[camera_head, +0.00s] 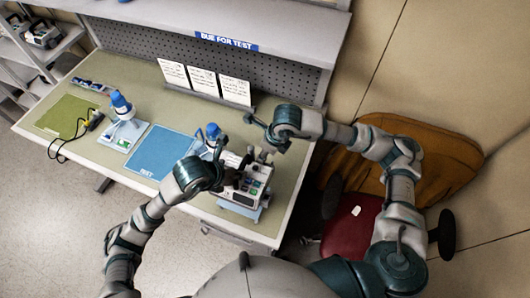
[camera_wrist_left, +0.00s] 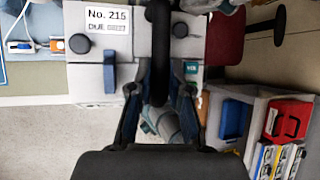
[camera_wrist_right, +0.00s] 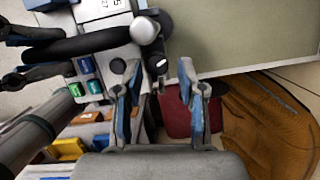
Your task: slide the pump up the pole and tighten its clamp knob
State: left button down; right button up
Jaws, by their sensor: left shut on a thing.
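The pump (camera_head: 256,174) is a pale box with green and blue buttons at the bench's front right corner. The left wrist view shows its face with a "No. 215" label (camera_wrist_left: 108,21) and its black handle (camera_wrist_left: 160,40). My left gripper (camera_head: 230,181) is shut on that handle. My right gripper (camera_wrist_right: 158,88) is open and empty beside the pump (camera_wrist_right: 96,62), fingers apart. A rounded grey knob-like end (camera_wrist_right: 145,30) shows by the pump in the right wrist view; I cannot tell whether it is the clamp knob or pole top. The pole is mostly hidden.
Cards (camera_head: 203,81) stand at the back. A red-seated chair (camera_head: 352,225) stands right of the bench.

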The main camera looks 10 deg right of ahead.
jog(key=shift+r, duration=2.3)
jog(key=shift+c, duration=0.2)
jog(key=r+n, duration=0.2)
jog(key=shift+n+g+y, duration=0.3)
jog(key=shift+g, duration=0.1)
jog(key=shift+f, duration=3.95)
jog(key=c, duration=0.6)
jog(key=o, duration=0.6)
jog(key=shift+w, duration=0.1)
jog(key=shift+o, duration=0.2)
